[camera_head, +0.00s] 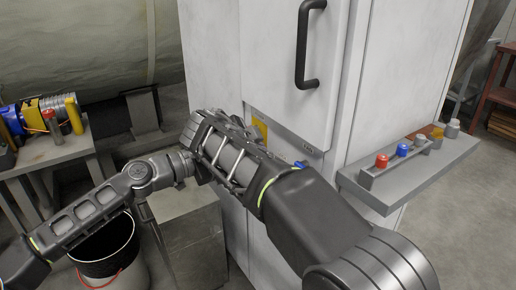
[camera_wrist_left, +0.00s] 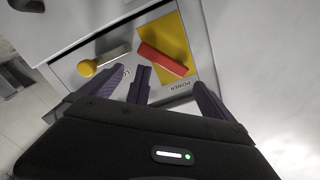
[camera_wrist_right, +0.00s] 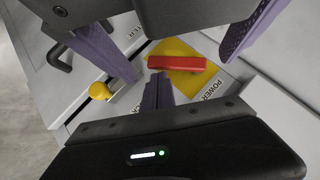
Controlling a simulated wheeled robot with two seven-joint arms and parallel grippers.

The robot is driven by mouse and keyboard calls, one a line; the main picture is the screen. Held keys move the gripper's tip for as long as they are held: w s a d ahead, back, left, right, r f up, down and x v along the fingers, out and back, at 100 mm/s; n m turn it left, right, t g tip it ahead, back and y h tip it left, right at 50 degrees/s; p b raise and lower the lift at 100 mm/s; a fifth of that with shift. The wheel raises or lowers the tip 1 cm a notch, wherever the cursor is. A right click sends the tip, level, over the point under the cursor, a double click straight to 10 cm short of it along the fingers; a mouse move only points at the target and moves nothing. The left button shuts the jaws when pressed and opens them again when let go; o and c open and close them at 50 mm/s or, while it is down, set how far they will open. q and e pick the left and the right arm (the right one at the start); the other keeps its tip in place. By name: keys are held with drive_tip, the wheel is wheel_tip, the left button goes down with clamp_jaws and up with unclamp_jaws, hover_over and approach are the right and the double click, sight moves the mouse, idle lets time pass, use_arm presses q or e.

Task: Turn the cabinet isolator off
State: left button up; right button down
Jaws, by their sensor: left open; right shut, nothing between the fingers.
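The isolator is a red handle (camera_wrist_left: 165,59) lying across a yellow plate (camera_wrist_left: 170,35) marked POWER on the white cabinet (camera_head: 225,60). The handle also shows in the right wrist view (camera_wrist_right: 177,63); in the head view my arms hide it and only a bit of yellow plate (camera_head: 259,125) shows. A lever with a yellow knob (camera_wrist_right: 100,91) is beside it. My left gripper (camera_wrist_left: 158,78) is open, its fingers spread near the panel. My right gripper (camera_wrist_right: 156,88) is shut and empty, its tips just below the red handle between the left fingers. Whether anything touches the handle, I cannot tell.
A black door handle (camera_head: 304,45) stands out above the panel. A grey shelf (camera_head: 385,200) with red, blue and grey knobs juts out at right. A bucket (camera_head: 108,245) and a bench (camera_head: 45,150) with equipment are at left. Both arms crowd together before the cabinet.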

use_arm(q)
drive_tip(key=v, duration=0.8)
drive_tip(key=shift+s+a, duration=0.25)
drive_tip(key=shift+a, duration=0.05)
drive_tip(key=shift+f, duration=0.1)
drive_tip(key=s+d+f+n+g+y, duration=0.1)
drive_tip(key=d+f+n+g+y, duration=0.15)
drive_tip(key=d+f, duration=0.7)
drive_tip(key=s+d+f+n+g+y, duration=0.15)
drive_tip(key=f+n, duration=0.25)
drive_tip(key=f, duration=1.3)
drive_tip(key=s+d+f+n+g+y, duration=0.1)
drive_tip(key=s+d+f+n+g, duration=0.35)
drive_tip(key=s+f, duration=0.9)
drive_tip(key=s+a+f+n+y, duration=0.2)
drive_tip(key=s+a+f+n, duration=0.2)
drive_tip(key=s, duration=0.4)
drive_tip(key=s+a+f+n+g+y, duration=0.1)
drive_tip(key=s+a+f+n+y, duration=0.2)
drive_tip(key=s+f, duration=0.4)
drive_tip(key=shift+s+a+f+n, duration=0.3)
drive_tip(key=shift+s+a+n, duration=0.2)
drive_tip(key=shift+n, duration=0.4)
